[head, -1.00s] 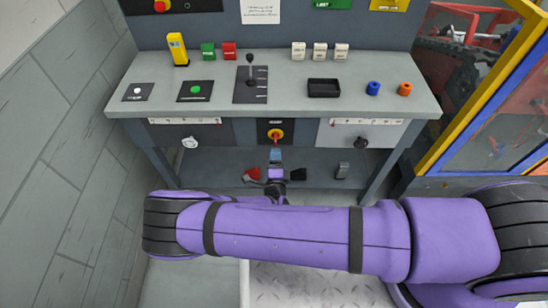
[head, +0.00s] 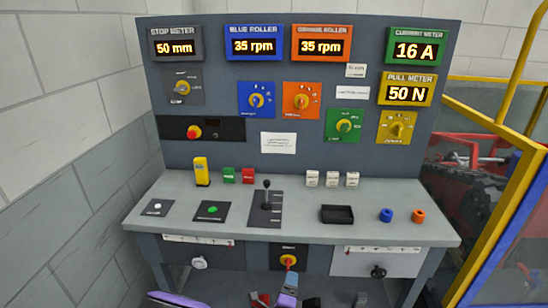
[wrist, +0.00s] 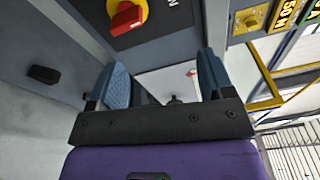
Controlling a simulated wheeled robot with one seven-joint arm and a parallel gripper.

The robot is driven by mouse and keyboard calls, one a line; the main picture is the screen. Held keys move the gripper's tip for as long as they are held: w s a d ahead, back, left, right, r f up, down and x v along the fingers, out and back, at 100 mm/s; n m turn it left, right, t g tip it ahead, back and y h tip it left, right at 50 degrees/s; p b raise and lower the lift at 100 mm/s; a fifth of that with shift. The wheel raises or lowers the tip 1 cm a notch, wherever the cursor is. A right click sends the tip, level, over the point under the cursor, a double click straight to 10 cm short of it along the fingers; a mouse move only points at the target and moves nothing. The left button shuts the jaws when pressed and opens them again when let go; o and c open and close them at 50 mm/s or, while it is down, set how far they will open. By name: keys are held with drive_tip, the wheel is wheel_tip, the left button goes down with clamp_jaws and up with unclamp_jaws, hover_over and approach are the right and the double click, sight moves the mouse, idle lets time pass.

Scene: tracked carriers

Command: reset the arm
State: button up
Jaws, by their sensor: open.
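My gripper (wrist: 161,78) shows in the wrist view with its two blue-padded fingers apart. No object is held between them; a white panel with a dark knob shows beyond the gap. In the head view the gripper (head: 287,290) is at the bottom edge, in front of the bench's lower front and just below the red and yellow rotary switch (head: 288,261). That switch also shows above the fingers in the wrist view (wrist: 126,17). I cannot tell how close the fingertips are to it. Most of my purple arm is out of the head view.
An upright panel (head: 215,130) with meters and dials stands behind. A yellow-framed cage (head: 505,215) borders the right.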

drive_tip(key=d+r+m+g+h, duration=0.2)
drive_tip(key=d+r+m+g, duration=0.35)
drive_tip(key=r+m, duration=0.5)
drive_tip(key=s+d+r+m+g+h, duration=0.1)
drive_tip(key=d+r+m+g+h, duration=0.1)
drive_tip(key=d+r+m+g, duration=0.6)
drive_tip(key=d+r+m+g+h, duration=0.2)
drive_tip(key=d+r+m, duration=0.2)
drive_tip(key=r+m, duration=0.95)
drive_tip(key=s+d+r+m+g+y, duration=0.1)
drive_tip(key=s+d+r+m+y, duration=0.3)
drive_tip(key=r, duration=0.4)
drive_tip(key=s+d+r+m+y, duration=0.2)
drive_tip(key=s+d+r+m, duration=0.15)
drive_tip(key=s+r, duration=0.35)
drive_tip(key=s+r+m+t+y, duration=0.4)
drive_tip(key=s+r+m, duration=0.5)
drive_tip(key=s, duration=0.3)
drive_tip(key=shift+s+d+r+m, duration=0.2)
drive_tip(key=shift+s+r+m, duration=0.1)
drive_tip(key=shift+s+m, duration=0.05)
